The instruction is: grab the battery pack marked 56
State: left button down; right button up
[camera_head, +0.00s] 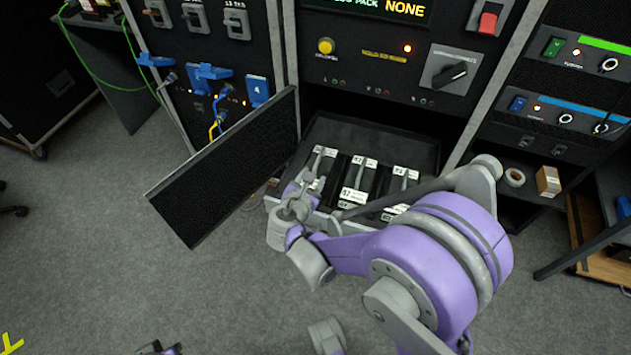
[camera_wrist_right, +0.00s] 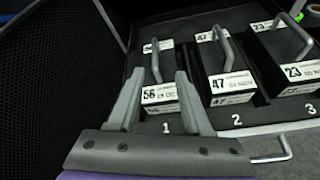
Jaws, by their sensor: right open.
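The battery pack marked 56 (camera_wrist_right: 158,93) sits in slot 1 of the open drawer, leftmost in the right wrist view. It is dark with white labels and a grey handle. In the head view this leftmost pack (camera_head: 325,152) is partly hidden by my right arm. My right gripper (camera_wrist_right: 160,76) is open, its two grey fingers on either side of the handle in the picture. I cannot tell how far the fingertips are from the handle. A small purple and dark part at the bottom left of the head view may be my left gripper (camera_head: 160,348); its jaws are unclear.
Pack 47 (camera_wrist_right: 231,88) stands in slot 2 and pack 23 (camera_wrist_right: 299,72) in slot 3, both with raised handles. A black mesh door (camera_head: 225,165) hangs open left of the drawer (camera_head: 420,152). Cabinets rise behind; the carpet at left is clear.

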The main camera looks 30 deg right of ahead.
aim_at(317, 162)
jog(key=shift+n, duration=0.8)
jog(key=x, duration=0.2)
jog(key=b+x, duration=0.1)
jog(key=x, duration=0.1)
jog(key=a+x, duration=0.1)
jog(key=x, duration=0.1)
jog(key=shift+w+d+f, duration=0.2)
jog(key=shift+w+f, duration=0.3)
jog(key=shift+f, duration=0.05)
jog(key=shift+b+x, duration=0.75)
jog(key=shift+x, duration=2)
pick_arm(q)
notch_tip(317, 162, down, 4)
jog(key=shift+w+r, duration=0.15)
jog(key=shift+r, duration=0.05)
pick_arm(e)
jog(key=shift+r, duration=0.2)
grip_shut()
